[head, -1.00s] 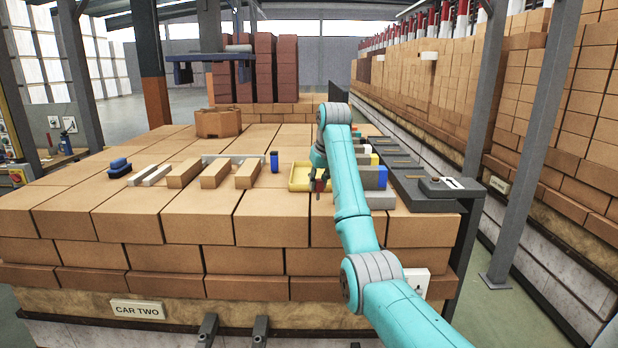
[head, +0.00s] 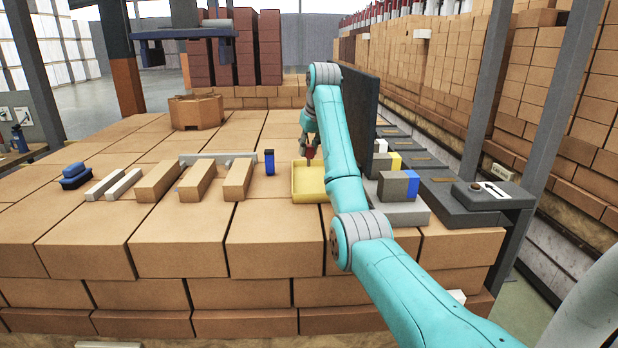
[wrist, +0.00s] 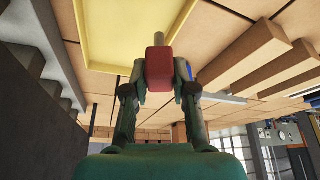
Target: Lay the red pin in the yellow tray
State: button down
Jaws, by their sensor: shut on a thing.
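The yellow tray (head: 309,190) lies on the brick stack, left of my forearm, which hides its right side. My gripper (head: 309,148) is above the tray's back part, fingers down. It is shut on the red pin (head: 310,156), a small red piece in the head view. In the wrist view the red pin (wrist: 159,68) shows as a red block with a thin grey shaft, held between both fingers of my gripper (wrist: 160,78). There the yellow tray (wrist: 90,35) is behind the pin, and the pin appears clear of its floor.
Several long bricks (head: 197,182) lie left of the tray, with a blue upright item (head: 269,162) between. A dark upright panel (head: 361,110) and grey, blue and yellow blocks (head: 393,186) stand right of my arm. A round brick piece (head: 204,112) sits farther back.

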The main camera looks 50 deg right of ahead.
jog(key=shift+f, duration=4.75)
jog(key=shift+f, duration=0.1)
jog(key=c, duration=0.9)
grip_release()
jog(key=shift+c, duration=0.2)
